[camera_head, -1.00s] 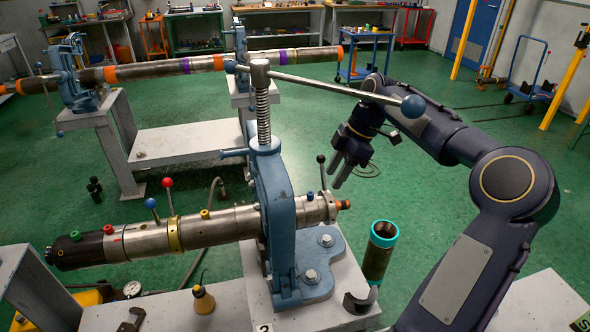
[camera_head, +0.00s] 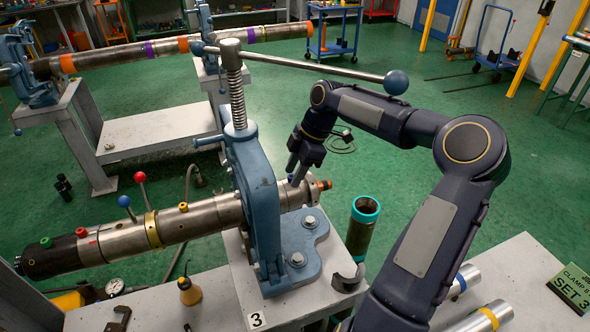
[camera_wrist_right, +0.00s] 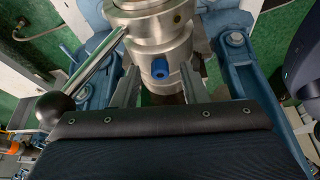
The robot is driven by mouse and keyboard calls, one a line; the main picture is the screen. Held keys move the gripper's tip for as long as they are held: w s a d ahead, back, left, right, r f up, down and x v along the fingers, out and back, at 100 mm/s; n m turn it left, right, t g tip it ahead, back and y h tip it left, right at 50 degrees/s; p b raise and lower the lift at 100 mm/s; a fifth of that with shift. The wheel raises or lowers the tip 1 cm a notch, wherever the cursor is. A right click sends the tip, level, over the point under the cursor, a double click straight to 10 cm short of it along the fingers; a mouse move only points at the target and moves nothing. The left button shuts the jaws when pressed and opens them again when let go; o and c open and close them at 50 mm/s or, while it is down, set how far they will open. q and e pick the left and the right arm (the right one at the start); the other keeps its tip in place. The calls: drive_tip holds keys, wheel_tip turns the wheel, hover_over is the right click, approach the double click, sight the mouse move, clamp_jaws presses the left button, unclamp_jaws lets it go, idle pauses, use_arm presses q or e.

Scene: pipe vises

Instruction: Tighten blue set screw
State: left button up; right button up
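The blue set screw (camera_wrist_right: 160,68) sticks out of the side of a shiny metal collar (camera_wrist_right: 158,40) in the right wrist view. My right gripper (camera_wrist_right: 160,84) is open, with one finger on each side of the screw and a gap to each. In the head view, my right gripper (camera_head: 297,172) points down at the right end of the steel tool string (camera_head: 195,219), just right of the blue vise (camera_head: 255,185) that holds the string. The blue screw cannot be made out clearly there. My left gripper is not in view.
The vise's long handle ends in a blue ball (camera_head: 396,82) above my right arm. A lever with a black ball (camera_wrist_right: 55,109) lies left of the gripper. A teal-topped pipe (camera_head: 362,228) stands near the bench's right edge. Red (camera_head: 140,177) and blue (camera_head: 124,201) knob levers rise farther left.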

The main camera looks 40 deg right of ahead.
drive_tip(key=shift+c, duration=0.2)
clamp_jaws()
drive_tip(key=shift+m, duration=0.3)
drive_tip(key=m+b, duration=0.1)
drive_tip(key=m+t+b, duration=0.1)
drive_tip(key=m, duration=0.1)
drive_tip(key=shift+s+a+m+h, duration=0.15)
drive_tip(key=shift+m+h, duration=0.15)
drive_tip(key=shift+h, duration=0.1)
drive_tip(key=m+t+h+b, duration=0.1)
drive_tip(key=m+b, duration=0.1)
drive_tip(key=m, duration=0.2)
drive_tip(key=shift+s+a, duration=0.1)
drive_tip(key=shift+a, duration=0.1)
drive_tip(key=m+h, duration=0.1)
drive_tip(key=m, duration=0.1)
drive_tip(key=m+h+b, duration=0.1)
drive_tip(key=m, duration=0.1)
drive_tip(key=m+h+b, duration=0.1)
drive_tip(key=m, duration=0.1)
drive_tip(key=shift+a+m+t, duration=0.25)
drive_tip(key=shift+m+t, duration=0.15)
drive_tip(key=m+h, duration=0.1)
drive_tip(key=m, duration=0.1)
drive_tip(key=m+b, duration=0.1)
drive_tip(key=m, duration=0.2)
drive_tip(key=shift+a+r+m+g+h, duration=0.15)
drive_tip(key=shift+m+g+h, duration=0.15)
drive_tip(key=shift+g+h, duration=0.1)
drive_tip(key=shift+b, duration=0.3)
